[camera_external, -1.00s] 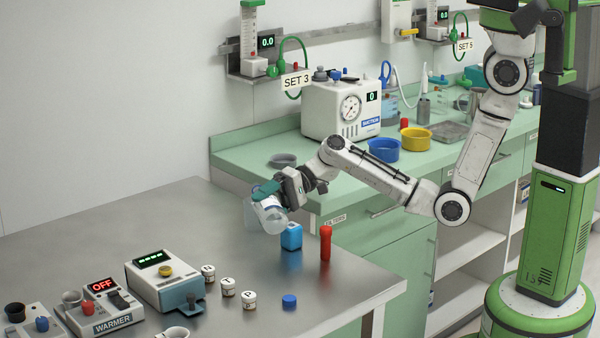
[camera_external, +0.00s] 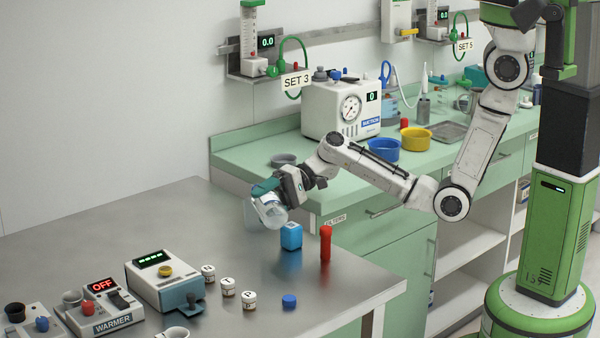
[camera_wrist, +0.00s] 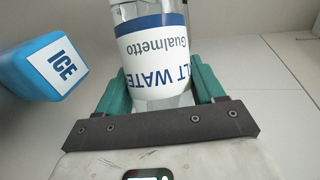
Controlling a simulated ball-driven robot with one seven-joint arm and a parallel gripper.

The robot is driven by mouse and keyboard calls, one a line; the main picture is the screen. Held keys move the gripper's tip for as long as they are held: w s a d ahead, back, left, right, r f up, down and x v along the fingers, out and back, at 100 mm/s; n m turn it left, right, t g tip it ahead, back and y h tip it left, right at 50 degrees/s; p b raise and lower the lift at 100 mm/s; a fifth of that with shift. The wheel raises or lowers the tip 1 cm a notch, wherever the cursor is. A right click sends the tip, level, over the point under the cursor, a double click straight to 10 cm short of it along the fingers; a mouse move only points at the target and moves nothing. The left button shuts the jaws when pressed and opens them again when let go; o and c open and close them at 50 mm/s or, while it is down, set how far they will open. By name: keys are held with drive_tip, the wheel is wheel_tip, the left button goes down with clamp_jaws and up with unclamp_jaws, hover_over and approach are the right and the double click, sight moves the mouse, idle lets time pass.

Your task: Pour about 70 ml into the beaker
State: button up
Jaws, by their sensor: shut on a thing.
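My gripper (camera_external: 274,191) is shut on a clear bottle (camera_external: 271,213) and holds it tilted above the steel table. In the wrist view the bottle (camera_wrist: 158,60) sits between the green fingers (camera_wrist: 163,95), its white and blue label reading "LT WATER" upside down. A clear, pale vessel (camera_external: 248,214), which may be the beaker, shows only as a faint edge left of the bottle; the rest is hidden behind it. I cannot make out its level or any stream of liquid.
A blue ice block (camera_external: 291,237) and a red cylinder (camera_external: 325,244) stand right of the bottle. A blue cap (camera_external: 289,302), small labelled jars (camera_external: 228,287) and the warmer (camera_external: 104,309) are nearer the front. The table's left rear is clear.

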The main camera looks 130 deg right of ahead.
drive_tip(key=shift+w+a+r, duration=0.2)
drive_tip(key=shift+w+a, duration=0.05)
drive_tip(key=shift+a, duration=0.2)
idle(0.6)
drive_tip(key=shift+r+m+p, duration=0.3)
drive_tip(key=shift+m+p, duration=0.1)
drive_tip(key=shift+p, duration=0.3)
idle(1.3)
drive_tip(key=f+b, duration=0.1)
drive_tip(key=f+n+b, duration=0.1)
drive_tip(key=b, duration=0.1)
drive_tip(key=shift+a+f+b, duration=0.2)
drive_tip(key=shift+f+b, duration=0.1)
drive_tip(key=shift+f, duration=0.05)
drive_tip(key=shift+w+a+r+n+g+h, duration=0.25)
drive_tip(key=shift+r+n+g+h, duration=0.3)
drive_tip(key=shift+n, duration=0.45)
drive_tip(key=shift+s+d+r+n+h+p, duration=0.1)
drive_tip(key=shift+r+n+h+p, duration=0.25)
drive_tip(key=shift+r+p, duration=0.5)
drive_tip(key=shift+d+n+g, duration=0.1)
drive_tip(key=shift+n+g, duration=0.15)
